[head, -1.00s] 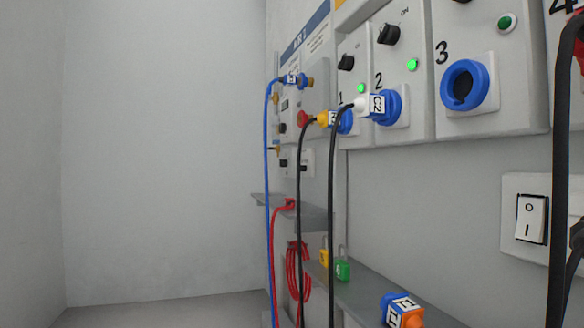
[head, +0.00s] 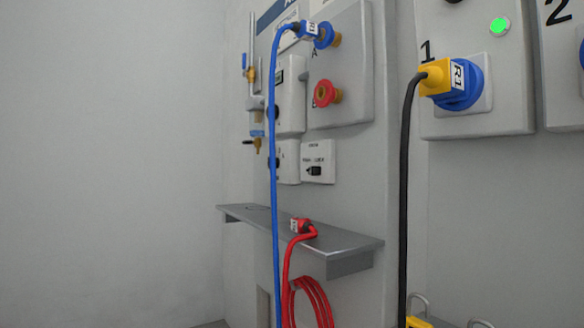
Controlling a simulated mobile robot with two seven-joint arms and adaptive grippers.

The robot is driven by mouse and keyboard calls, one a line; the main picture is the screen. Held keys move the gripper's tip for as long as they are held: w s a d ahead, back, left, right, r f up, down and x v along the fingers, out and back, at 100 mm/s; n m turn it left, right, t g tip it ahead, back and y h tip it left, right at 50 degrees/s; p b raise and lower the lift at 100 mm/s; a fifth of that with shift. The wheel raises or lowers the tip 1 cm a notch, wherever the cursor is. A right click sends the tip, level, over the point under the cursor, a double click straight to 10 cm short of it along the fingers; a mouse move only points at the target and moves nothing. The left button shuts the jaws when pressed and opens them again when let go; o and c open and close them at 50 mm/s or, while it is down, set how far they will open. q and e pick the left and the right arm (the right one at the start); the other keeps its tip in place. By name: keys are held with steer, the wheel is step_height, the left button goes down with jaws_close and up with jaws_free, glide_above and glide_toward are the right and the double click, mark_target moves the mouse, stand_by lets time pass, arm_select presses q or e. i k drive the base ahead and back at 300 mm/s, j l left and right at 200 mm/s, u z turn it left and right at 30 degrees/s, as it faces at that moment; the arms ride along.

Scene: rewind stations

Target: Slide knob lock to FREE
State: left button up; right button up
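A small white plate (head: 319,160) with a black slider (head: 314,170) is on the wall panel below the red port, with lettering too small to read for certain. It looks like the knob lock. The slider sits toward the left part of its plate. A second white box (head: 287,162) with a dark knob (head: 274,163) is just left of it. The blue hose (head: 274,150) hangs in front of that box. Neither of my grippers is in view.
A grey shelf (head: 350,246) juts out below the plate, holding a red hose end (head: 302,227). A yellow plug (head: 434,78) with a black cable (head: 404,190) sits in socket 1 at right. A red port (head: 327,93) is above. Bare wall is at left.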

mark_target(313, 170)
steer(key=i+j, duration=0.2)
steer(key=j, duration=0.15)
steer(key=i+j+z, duration=0.15)
steer(key=i+j, duration=0.25)
steer(key=j, duration=0.25)
steer(key=i+j+z, duration=0.1)
steer(key=j, duration=0.25)
steer(key=i, duration=0.1)
